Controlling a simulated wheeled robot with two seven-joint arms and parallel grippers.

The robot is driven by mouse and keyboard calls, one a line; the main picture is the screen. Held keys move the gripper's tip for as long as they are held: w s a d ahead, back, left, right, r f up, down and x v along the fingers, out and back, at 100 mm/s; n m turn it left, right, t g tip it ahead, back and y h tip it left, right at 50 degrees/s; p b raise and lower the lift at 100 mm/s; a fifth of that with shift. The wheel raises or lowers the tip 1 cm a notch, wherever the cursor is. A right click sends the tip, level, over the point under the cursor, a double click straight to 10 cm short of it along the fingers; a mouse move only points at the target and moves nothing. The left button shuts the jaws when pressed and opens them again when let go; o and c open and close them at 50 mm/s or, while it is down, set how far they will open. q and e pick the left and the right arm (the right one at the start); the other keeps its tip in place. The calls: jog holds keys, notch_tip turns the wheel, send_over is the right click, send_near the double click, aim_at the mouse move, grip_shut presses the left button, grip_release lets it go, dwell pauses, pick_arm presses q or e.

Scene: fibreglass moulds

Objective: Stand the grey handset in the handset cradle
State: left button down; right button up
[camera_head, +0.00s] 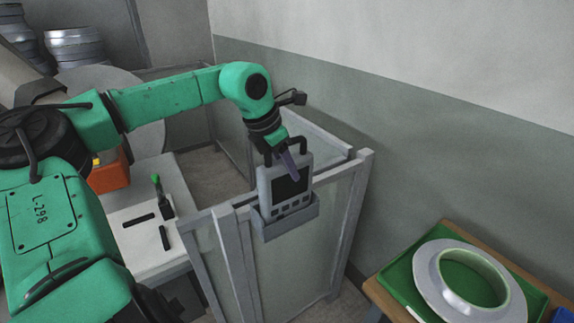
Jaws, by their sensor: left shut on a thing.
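The grey handset (288,189), a flat box with a dark screen and a row of small buttons, is upright with its face towards me. Its lower end is at the handset cradle (291,228), a grey open-topped holder on the fence panel, and appears to be inside it. Whether it rests on the cradle's bottom is hidden. My left gripper (285,148) is shut on the top of the handset, reaching down from above. One finger lies across the upper part of the screen. My right gripper is not in view.
The grey-framed fence (328,238) carries the cradle. A white bench (150,236) with a green-tipped tool (158,188) and an orange bin (110,176) stand left. At lower right, a wooden table holds a green tray (398,278) with a white ring mould (432,279). A wall rises behind.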

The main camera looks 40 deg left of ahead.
pick_arm(q)
jog(key=shift+c, duration=1.6)
grip_release()
jog(key=shift+r, duration=0.15)
jog(key=shift+s+d, duration=0.1)
jog(key=b+v, duration=0.1)
jog(key=v, duration=1.3)
jog(key=shift+s+r, duration=0.2)
jog(key=shift+f, duration=0.1)
